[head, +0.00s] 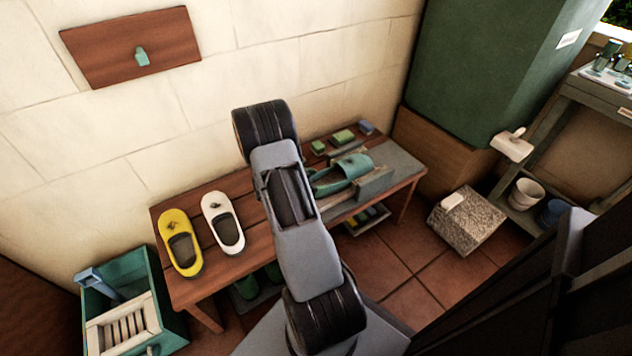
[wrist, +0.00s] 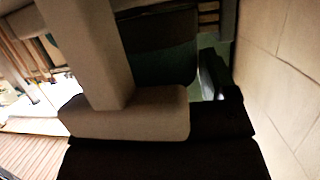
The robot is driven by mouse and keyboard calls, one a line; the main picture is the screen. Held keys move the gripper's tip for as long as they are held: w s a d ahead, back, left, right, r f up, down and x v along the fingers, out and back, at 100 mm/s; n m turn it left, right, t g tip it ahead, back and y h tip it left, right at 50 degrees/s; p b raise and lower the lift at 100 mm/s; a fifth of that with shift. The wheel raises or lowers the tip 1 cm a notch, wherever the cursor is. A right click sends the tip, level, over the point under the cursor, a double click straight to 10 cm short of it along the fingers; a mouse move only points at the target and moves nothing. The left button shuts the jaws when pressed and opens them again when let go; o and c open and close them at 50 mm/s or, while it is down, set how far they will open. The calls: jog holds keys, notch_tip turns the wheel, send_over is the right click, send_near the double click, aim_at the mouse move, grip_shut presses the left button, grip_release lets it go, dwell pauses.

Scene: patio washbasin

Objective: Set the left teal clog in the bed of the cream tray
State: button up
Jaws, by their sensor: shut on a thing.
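A teal clog (head: 345,172) is at the right part of the wooden bench, over a grey surface, partly behind my arm. A grey block-like jaw (head: 375,183) shows against its near side. My gripper is shut on this clog; its other parts are largely hidden by my arm in the head view. In the wrist view a pale jaw (wrist: 130,112) fills the middle, with a teal piece (wrist: 210,75) beside it. A cream slatted tray (head: 95,338) sits in the front of a teal crate at the lower left, its bed partly cut off by the frame.
A yellow clog (head: 180,243) and a white clog (head: 222,222) stand on the bench (head: 190,290). Green clogs (head: 246,287) sit under it. Small blocks (head: 343,136) lie at its back right. The teal crate (head: 160,285) holds a blue-handled object (head: 95,280). The wall is close behind.

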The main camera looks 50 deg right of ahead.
jog(key=shift+s+a+f, duration=0.1)
jog(key=shift+a+f, duration=0.05)
jog(key=shift+f, duration=0.3)
jog(key=shift+s+a+f, duration=0.1)
jog(key=shift+f, duration=0.3)
jog(key=o, duration=1)
jog(key=shift+c, duration=0.2)
jog(key=r+p+v, duration=0.1)
jog(key=p+v, duration=0.3)
jog(key=v, duration=1)
jog(key=shift+d+r+p, duration=0.3)
jog(key=shift+r+p, duration=0.05)
